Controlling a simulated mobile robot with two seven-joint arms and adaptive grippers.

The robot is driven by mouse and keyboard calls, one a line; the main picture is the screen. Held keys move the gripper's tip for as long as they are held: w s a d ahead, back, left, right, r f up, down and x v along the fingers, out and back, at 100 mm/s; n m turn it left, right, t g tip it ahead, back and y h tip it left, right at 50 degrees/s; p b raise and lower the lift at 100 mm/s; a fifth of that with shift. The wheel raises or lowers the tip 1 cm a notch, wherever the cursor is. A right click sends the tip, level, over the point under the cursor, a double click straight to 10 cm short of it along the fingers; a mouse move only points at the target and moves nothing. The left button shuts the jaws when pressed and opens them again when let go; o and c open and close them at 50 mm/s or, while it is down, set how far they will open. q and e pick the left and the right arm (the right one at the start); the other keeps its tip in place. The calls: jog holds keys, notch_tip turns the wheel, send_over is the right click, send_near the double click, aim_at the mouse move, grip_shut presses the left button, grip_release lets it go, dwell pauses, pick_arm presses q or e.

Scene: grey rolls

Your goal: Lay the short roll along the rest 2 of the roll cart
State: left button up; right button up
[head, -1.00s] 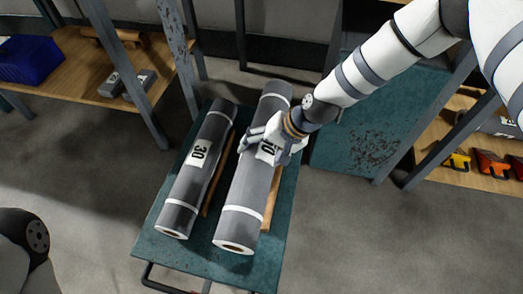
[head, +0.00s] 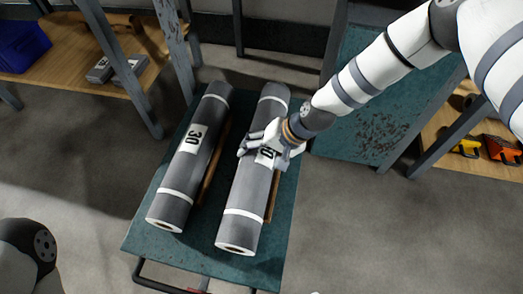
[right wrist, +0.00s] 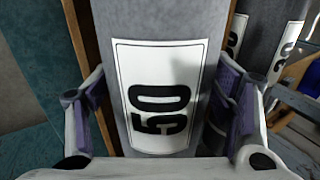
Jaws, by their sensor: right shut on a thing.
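Two grey rolls with white bands lie side by side over the teal roll cart (head: 146,235). The left roll (head: 183,165) is labelled 30. The right roll (head: 240,195) is labelled 50, which shows in the right wrist view (right wrist: 160,22). They look close in length, so I cannot tell by size which is the short one. My right gripper (head: 262,150) is shut across the middle of the right roll. That roll lies along a wooden strip (head: 273,197) on the cart's right side; its underside is hidden, so contact is unclear. My left gripper is out of view.
Another wooden strip (head: 210,178) runs beside the left roll. A wooden shelf (head: 75,62) with a blue bin (head: 22,45) stands at left, with a grey post (head: 172,45) near the cart. Another shelf with orange tools (head: 502,149) is at right. The floor beside the cart is clear.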

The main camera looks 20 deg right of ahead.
jog(key=shift+s+d+f, duration=0.15)
jog(key=shift+s+f, duration=0.1)
jog(key=shift+f, duration=0.1)
jog(key=o, duration=1.7)
jog(key=shift+f, duration=0.1)
jog(key=shift+o, duration=0.2)
jog(key=v, duration=1.2)
